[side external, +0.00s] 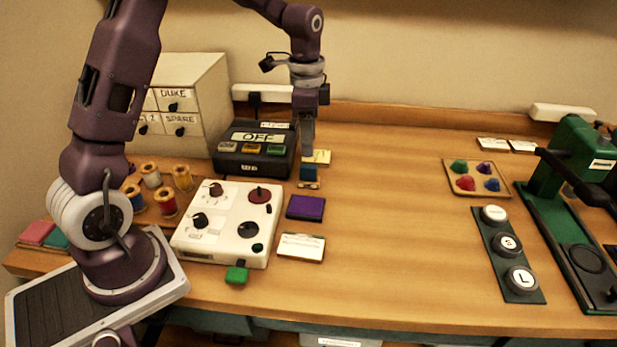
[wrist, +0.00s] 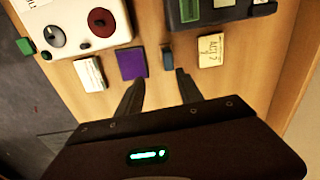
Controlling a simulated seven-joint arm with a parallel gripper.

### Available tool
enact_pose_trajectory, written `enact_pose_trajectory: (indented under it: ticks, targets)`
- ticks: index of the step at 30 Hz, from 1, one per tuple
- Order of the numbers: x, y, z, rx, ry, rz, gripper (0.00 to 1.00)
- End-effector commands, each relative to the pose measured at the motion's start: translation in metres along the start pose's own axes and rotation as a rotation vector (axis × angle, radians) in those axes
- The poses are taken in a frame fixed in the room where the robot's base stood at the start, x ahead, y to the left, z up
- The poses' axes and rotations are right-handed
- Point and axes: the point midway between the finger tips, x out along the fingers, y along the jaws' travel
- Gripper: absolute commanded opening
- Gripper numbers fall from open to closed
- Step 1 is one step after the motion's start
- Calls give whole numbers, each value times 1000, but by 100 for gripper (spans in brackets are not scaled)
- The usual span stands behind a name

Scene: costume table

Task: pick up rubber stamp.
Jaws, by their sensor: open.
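The rubber stamp appears to be the small dark blue block with a light wooden lower part (side external: 308,172). It stands on the table between the yellow card and the purple pad. In the wrist view the stamp (wrist: 168,59) lies just beyond the fingertips, between their lines and nearer the right finger. My gripper (side external: 308,148) points down above the stamp in the side view. In the wrist view my gripper (wrist: 160,76) has its two fingers apart with nothing between them. I cannot tell the exact height gap.
A purple pad (side external: 305,207), a white card (side external: 301,247) and a yellow card (side external: 321,157) lie close by. A dark box with coloured buttons (side external: 254,163) and a white control box (side external: 190,240) stand left. The table's middle is clear to the right.

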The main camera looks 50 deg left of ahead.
Motion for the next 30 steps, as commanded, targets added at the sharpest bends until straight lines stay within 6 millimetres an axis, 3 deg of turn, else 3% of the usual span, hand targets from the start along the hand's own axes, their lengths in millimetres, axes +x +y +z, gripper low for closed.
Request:
enact_pose_trajectory:
  ticks: [1,4,15,18,24,26,30]
  targets:
    - [16,-8,0,25,-11,19,44]
    - [33,-16,0,63,-19,35,44]
    - [92,-18,4,69,-22,39,44]
    - [102,-18,4,68,-21,37,44]
    - [104,-18,3,68,-19,35,44]
    - [104,-18,3,68,-19,35,36]
    - [103,-18,3,67,-19,35,8]
